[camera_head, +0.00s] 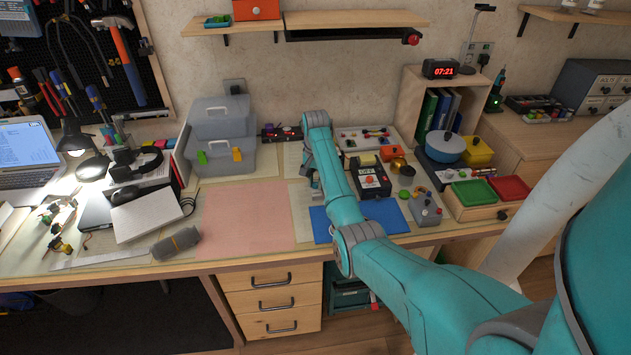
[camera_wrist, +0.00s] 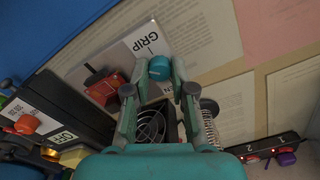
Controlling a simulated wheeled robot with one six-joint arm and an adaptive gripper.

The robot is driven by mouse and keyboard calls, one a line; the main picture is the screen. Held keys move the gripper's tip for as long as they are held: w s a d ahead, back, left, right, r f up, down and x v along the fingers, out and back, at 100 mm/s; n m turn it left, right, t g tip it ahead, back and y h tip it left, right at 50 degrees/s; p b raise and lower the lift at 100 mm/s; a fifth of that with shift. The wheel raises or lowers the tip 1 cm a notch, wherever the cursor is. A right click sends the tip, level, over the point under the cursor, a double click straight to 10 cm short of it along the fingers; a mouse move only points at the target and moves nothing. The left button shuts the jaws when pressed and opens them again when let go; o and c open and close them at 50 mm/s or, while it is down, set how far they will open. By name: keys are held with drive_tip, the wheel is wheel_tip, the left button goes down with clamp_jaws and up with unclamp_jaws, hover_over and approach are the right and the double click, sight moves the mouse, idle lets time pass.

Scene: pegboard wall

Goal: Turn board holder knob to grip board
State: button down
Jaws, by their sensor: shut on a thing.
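In the wrist view a small teal knob (camera_wrist: 160,68) stands on a light grey plate (camera_wrist: 148,38) marked "GRIP"; I take it as the board holder knob. My gripper (camera_wrist: 159,84) reaches over the plate, with one finger on each side of the knob, and is shut on it. A red block with a dark knob (camera_wrist: 104,84) sits on the same plate, left of the fingers. Whether a board is in the holder I cannot tell. In the head view my arm hides the holder and most of my gripper.
A black box with an orange knob (camera_wrist: 27,124) stands left of the fingers. A black fan (camera_wrist: 151,126) lies below them, beside a metal coil (camera_wrist: 208,112). A power strip (camera_wrist: 270,147) is at lower right. A blue mat (camera_head: 385,215) and a clear pink mat (camera_head: 246,217) lie on the bench.

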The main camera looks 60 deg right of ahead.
sight(315, 183)
drive_tip(key=m, duration=0.4)
drive_tip(key=shift+m, duration=0.3)
drive_tip(key=m, duration=0.4)
drive_tip(key=shift+m, duration=0.4)
drive_tip(key=c, duration=1)
unclamp_jaws()
drive_tip(key=shift+r, duration=3.75)
